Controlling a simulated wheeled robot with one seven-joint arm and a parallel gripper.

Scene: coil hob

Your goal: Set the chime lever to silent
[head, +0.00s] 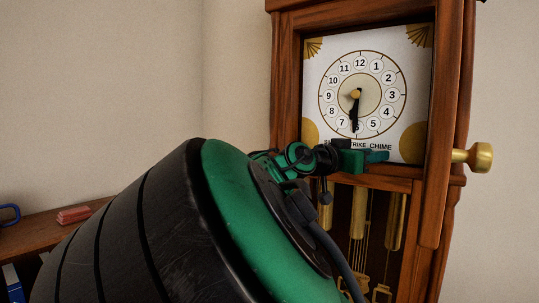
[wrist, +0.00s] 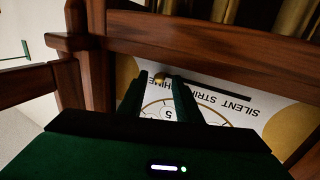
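The clock dial (head: 325,75) is white with gold corners, and a lever slot (wrist: 215,89) runs beside the words SILENT, STRIKE and CHIME. In the wrist view the dial is upside down. The small brass chime lever (wrist: 159,79) stands at the CHIME end of the slot.
The wooden clock case (head: 285,80) frames the dial, with a rail close to my gripper. Brass weights (head: 395,220) hang below. A brass knob (head: 473,157) sticks out at the right. A shelf (head: 40,230) with a red block (head: 73,215) is at the left.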

